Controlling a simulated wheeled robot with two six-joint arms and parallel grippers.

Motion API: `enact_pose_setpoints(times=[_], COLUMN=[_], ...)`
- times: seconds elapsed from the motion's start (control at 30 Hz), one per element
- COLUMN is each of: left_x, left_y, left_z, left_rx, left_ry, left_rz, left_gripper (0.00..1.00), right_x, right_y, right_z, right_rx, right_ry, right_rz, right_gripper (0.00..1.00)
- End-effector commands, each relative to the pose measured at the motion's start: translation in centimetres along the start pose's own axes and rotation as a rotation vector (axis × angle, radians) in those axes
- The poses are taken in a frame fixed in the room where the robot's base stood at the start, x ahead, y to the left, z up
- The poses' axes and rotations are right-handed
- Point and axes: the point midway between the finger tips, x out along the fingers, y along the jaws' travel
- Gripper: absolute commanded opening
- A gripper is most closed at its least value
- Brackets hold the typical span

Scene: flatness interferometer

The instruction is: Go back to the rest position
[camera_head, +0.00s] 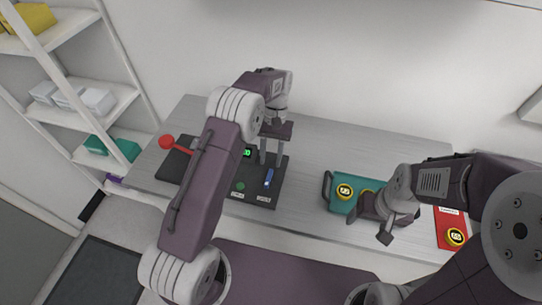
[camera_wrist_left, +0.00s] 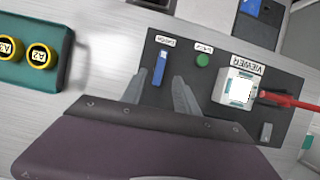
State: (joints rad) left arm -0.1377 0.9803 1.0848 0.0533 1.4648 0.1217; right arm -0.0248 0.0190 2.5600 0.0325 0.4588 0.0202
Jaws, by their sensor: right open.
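My left gripper (camera_head: 270,158) hangs over the black panel (camera_head: 225,199). In the left wrist view its two fingers (camera_wrist_left: 160,92) stand apart, with nothing between them. Beyond them is a blue upright switch (camera_wrist_left: 160,68) on the panel, which also shows in the head view (camera_head: 268,178). I cannot tell whether the fingers touch the panel. My right gripper (camera_head: 374,222) is low over the right part of the teal tray (camera_head: 340,178) and hides some of it. It is open; whether it touches the tray is unclear.
The panel carries a green button (camera_wrist_left: 203,60) and a white viewer box (camera_wrist_left: 236,90) beside a red lever (camera_wrist_left: 290,101). The tray holds yellow-ringed round pieces (camera_head: 344,191). A red tray (camera_head: 448,218) lies at right. White shelves (camera_head: 62,70) stand at left.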

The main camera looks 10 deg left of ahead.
Motion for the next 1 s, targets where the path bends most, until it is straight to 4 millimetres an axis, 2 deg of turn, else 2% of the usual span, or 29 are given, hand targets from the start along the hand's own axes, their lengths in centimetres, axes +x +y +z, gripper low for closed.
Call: enact_pose_setpoints(times=[0.1,0.2,0.73,0.83,0.9,1.0], left_x=[-1.8,-2.5,-2.8,-5.4,-7.5,-8.8], left_y=[0.0,0.0,-0.2,-0.5,-1.1,-2.2], left_z=[-0.1,0.0,0.0,0.1,1.4,5.0], left_rx=[0.0,-0.001,-0.004,-0.011,-0.021,-0.041], left_ry=[0.003,0.001,0.004,0.065,0.099,0.11], left_rz=[0.0,0.0,0.002,0.013,0.021,0.028], left_gripper=[0.36,0.36,0.36,0.36,0.36,0.36], right_x=[0.3,0.3,0.4,0.6,0.8,1.2], right_y=[0.0,0.0,0.0,0.0,0.0,0.0], right_z=[0.0,0.0,0.0,0.1,0.1,0.1], right_rx=[0.0,0.0,0.0,0.0,0.0,0.0], right_ry=[0.0,0.0,0.0,0.0,0.0,0.0], right_rz=[0.0,0.0,0.0,0.0,0.0,0.0], right_gripper=[0.72,0.72,0.72,0.72,0.72,0.72])
